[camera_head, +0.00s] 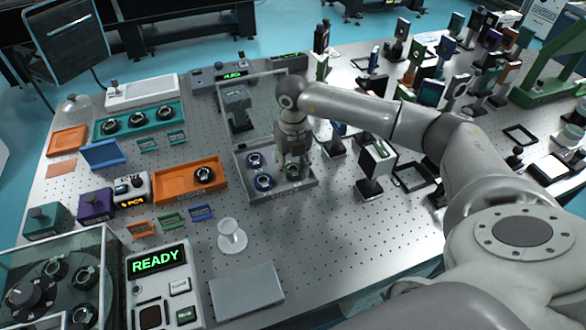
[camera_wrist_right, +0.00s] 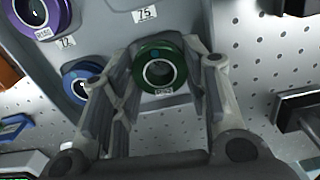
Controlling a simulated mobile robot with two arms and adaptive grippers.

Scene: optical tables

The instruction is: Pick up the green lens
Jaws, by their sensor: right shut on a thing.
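The green lens (camera_wrist_right: 160,66) is a dark green ring with a pale centre, between the fingers of my right gripper (camera_wrist_right: 158,85) in the right wrist view. In the head view the green lens (camera_head: 292,170) is at the right side of a grey tray (camera_head: 283,191), with my right gripper (camera_head: 292,158) pointing down over it. The gripper is shut on the lens. I cannot tell whether the lens is clear of the tray floor. My left gripper is not in view.
A purple lens (camera_head: 255,160) and a blue lens (camera_head: 264,182) sit in the same tray, left of my gripper. A clear panel (camera_head: 262,95) stands behind it. A boxy mount (camera_head: 376,165) stands to the right. An orange tray (camera_head: 181,180) lies to the left.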

